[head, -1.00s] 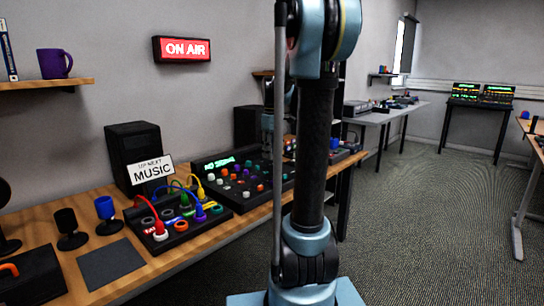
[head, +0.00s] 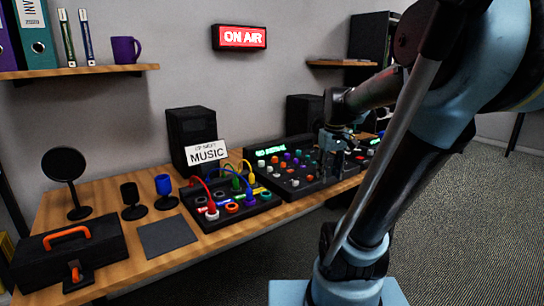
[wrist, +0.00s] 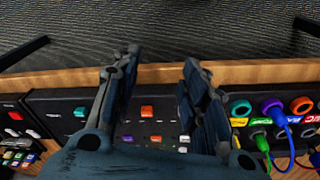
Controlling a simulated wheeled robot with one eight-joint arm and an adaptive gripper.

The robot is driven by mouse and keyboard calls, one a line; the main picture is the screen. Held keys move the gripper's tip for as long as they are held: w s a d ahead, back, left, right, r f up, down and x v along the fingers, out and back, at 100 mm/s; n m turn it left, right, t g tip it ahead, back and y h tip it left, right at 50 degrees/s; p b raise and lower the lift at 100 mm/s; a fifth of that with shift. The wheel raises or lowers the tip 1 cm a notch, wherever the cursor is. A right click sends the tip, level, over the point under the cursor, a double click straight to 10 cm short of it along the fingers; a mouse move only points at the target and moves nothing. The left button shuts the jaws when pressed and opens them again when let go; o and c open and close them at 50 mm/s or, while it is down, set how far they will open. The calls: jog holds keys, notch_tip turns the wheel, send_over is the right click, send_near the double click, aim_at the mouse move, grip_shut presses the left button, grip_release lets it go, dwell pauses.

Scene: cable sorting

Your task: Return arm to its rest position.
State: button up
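My gripper (wrist: 160,75) shows in the wrist view with its two fingers spread apart and nothing between them. It hangs over the mixing console (wrist: 65,105), close to the wooden desk's edge. My arm (head: 400,150) is stretched out from the lower right, bent over the desk.
A patch panel (head: 235,208) with coloured cables stands left of the console. The wooden desk (head: 100,205) also holds a black case (head: 70,250), two microphones and a speaker (head: 190,132). Dark carpet (head: 470,220) lies open at the right.

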jog(key=s+f+m+t, duration=0.1)
jog(key=s+f+m, duration=0.2)
jog(key=s+f, duration=0.8)
jog(key=shift+s+a+f, duration=0.35)
jog(key=shift+s, duration=0.75)
jog(key=shift+w+f, duration=0.2)
jog(key=shift+w, duration=0.3)
